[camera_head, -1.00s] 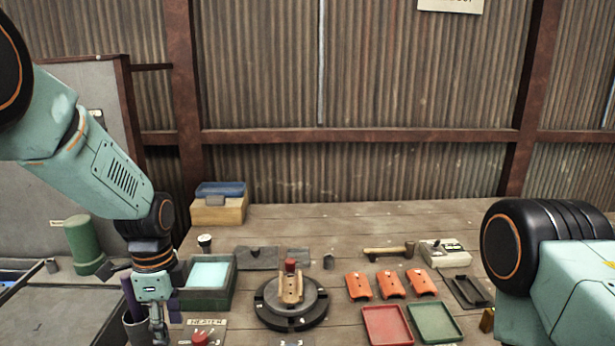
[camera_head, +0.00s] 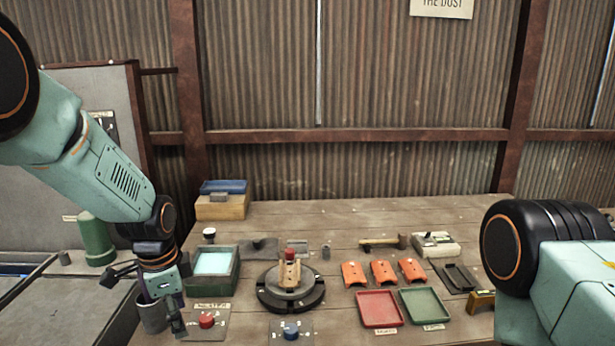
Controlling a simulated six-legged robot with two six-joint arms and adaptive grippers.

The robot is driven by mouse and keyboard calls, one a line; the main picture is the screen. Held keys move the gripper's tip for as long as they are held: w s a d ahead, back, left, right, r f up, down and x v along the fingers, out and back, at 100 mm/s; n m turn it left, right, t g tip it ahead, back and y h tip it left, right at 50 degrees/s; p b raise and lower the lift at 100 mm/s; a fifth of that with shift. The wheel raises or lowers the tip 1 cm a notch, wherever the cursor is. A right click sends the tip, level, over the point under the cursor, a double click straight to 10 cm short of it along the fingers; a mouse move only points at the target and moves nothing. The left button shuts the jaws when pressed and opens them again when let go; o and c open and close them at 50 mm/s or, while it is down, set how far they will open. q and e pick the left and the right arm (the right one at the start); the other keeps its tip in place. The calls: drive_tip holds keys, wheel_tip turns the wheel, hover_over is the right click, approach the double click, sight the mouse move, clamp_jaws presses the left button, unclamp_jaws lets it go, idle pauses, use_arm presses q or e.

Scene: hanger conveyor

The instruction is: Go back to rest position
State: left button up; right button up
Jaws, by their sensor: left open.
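My left gripper (camera_head: 146,298) is at the lower left, in front of the left edge of the workbench. Its jaws are spread and hold nothing that I can see. It overlaps a grey cup (camera_head: 152,317) in the picture; I cannot tell whether they touch. My right arm (camera_head: 560,270) comes in from the right edge; its gripper is out of view. A round black turntable (camera_head: 268,296) with a wooden piece (camera_head: 290,272) on it stands mid-bench.
The wooden workbench (camera_head: 350,225) holds a green bin (camera_head: 236,268), a heater panel with red knob (camera_head: 207,320), a blue knob (camera_head: 291,332), several orange parts (camera_head: 383,272), a red tray (camera_head: 380,310), a green tray (camera_head: 425,305) and a hammer (camera_head: 385,243).

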use_arm(q)
drive_tip(key=s+f+n+t+b, duration=0.1)
drive_tip(key=s+f+n+b, duration=0.2)
drive_tip(key=f, duration=0.4)
drive_tip(key=s+d+f+n+t+b, duration=0.1)
drive_tip(key=s+f+n, duration=0.3)
drive_tip(key=f, duration=0.2)
drive_tip(key=s+f+n+t+b, duration=0.1)
drive_tip(key=s+f+n+b, duration=0.2)
drive_tip(key=f, duration=0.4)
drive_tip(key=s+f+n+g+b, duration=0.1)
drive_tip(key=s+f+b, duration=0.1)
drive_tip(key=s+f, duration=0.3)
drive_tip(key=s+f+n+g+b, duration=0.1)
drive_tip(key=s+f, duration=0.5)
drive_tip(key=s, duration=0.6)
drive_tip(key=s+f+n+g+b, duration=0.1)
drive_tip(key=s+f+g+b, duration=0.1)
drive_tip(key=s+f+b, duration=0.3)
drive_tip(key=s, duration=0.3)
drive_tip(key=shift+s+d+f+n, duration=0.2)
drive_tip(key=shift+d+f+n, duration=0.05)
drive_tip(key=shift+f+n, duration=0.15)
drive_tip(key=shift+s+r, duration=0.1)
